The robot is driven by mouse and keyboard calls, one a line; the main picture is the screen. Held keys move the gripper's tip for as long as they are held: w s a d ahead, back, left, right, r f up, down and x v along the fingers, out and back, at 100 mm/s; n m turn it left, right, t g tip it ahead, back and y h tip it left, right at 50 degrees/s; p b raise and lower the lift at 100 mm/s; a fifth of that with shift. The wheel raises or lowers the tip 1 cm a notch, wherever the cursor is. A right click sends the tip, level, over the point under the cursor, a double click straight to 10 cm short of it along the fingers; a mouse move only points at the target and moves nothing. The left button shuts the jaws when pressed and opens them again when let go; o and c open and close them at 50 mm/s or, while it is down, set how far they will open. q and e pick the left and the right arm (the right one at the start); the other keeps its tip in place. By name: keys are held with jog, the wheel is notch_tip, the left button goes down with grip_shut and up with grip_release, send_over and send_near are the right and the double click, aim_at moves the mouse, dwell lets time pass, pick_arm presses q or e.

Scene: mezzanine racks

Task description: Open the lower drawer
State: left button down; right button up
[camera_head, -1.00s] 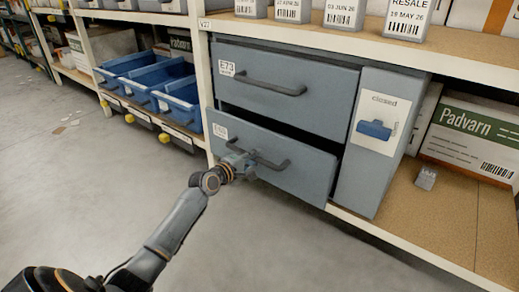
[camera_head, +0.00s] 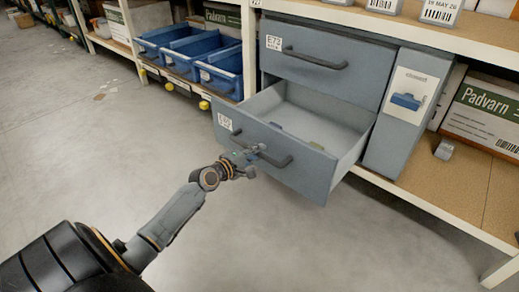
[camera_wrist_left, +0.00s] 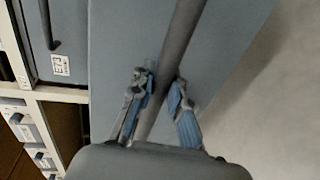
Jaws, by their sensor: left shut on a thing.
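The lower drawer (camera_head: 275,150) is grey-blue and stands well out from its cabinet, so its pale inside shows with a few small items at the bottom. Its dark bar handle (camera_head: 272,155) runs across the front. My left gripper (camera_head: 255,158) is shut on this handle; in the left wrist view the two blue-padded fingers (camera_wrist_left: 160,105) lie on either side of the bar (camera_wrist_left: 172,65). The upper drawer (camera_head: 320,62), labelled E73, is shut above it. My right gripper is not in view.
Blue bins (camera_head: 195,55) stand on the rack to the left. A grey panel with a picture card (camera_head: 408,95) adjoins the drawers on the right. A Padvarn box (camera_head: 485,115) and a small grey item (camera_head: 444,149) are on the right shelf. The floor in front is clear.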

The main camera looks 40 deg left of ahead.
pick_arm(q)
jog(key=shift+s, duration=0.4)
jog(key=c, duration=1.3)
grip_release()
jog(key=shift+o, duration=0.2)
jog(key=v, duration=1.2)
jog(key=shift+a+f, duration=0.1)
